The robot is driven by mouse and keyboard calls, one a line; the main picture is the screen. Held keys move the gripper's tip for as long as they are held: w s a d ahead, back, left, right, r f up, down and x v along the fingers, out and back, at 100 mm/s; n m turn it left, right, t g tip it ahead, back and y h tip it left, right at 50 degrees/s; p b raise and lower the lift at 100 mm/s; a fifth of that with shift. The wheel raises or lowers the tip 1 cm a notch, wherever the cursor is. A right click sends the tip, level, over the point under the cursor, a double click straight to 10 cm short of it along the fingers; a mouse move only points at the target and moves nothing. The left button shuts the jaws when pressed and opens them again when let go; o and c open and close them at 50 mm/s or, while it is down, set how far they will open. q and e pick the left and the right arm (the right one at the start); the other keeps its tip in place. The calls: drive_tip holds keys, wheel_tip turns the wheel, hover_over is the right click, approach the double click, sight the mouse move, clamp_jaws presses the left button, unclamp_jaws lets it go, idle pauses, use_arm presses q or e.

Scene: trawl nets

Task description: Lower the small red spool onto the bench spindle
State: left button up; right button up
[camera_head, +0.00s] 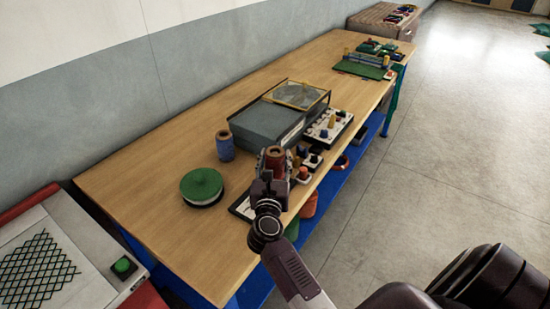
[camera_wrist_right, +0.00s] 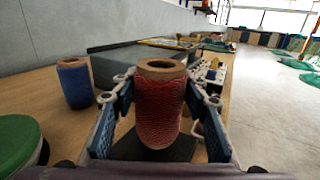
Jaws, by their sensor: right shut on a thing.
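The small red spool (camera_wrist_right: 160,105) is upright between the two blue-padded fingers of my right gripper (camera_wrist_right: 160,120), which is shut on it. In the head view the red spool (camera_head: 274,160) shows at the end of my right arm, over the front part of the bench (camera_head: 160,187). My right gripper (camera_head: 271,180) hides part of it there. A dark flat plate (camera_wrist_right: 184,149) lies below the spool in the wrist view. I cannot make out the spindle; the gripper and spool may hide it. My left gripper is not in view.
A blue spool (camera_head: 225,145) and a green-topped round item (camera_head: 202,186) stand left of the gripper. A grey box (camera_head: 268,123) stands behind it. A white tray with small coloured parts (camera_head: 328,130) is to the right. The bench's left part is clear.

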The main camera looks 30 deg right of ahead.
drive_tip(key=shift+f+b, duration=0.65)
drive_tip(key=shift+f, duration=0.15)
drive_tip(key=o, duration=1.3)
drive_tip(key=v, duration=0.7)
drive_tip(key=shift+s+a, duration=0.2)
drive_tip(key=shift+s, duration=0.05)
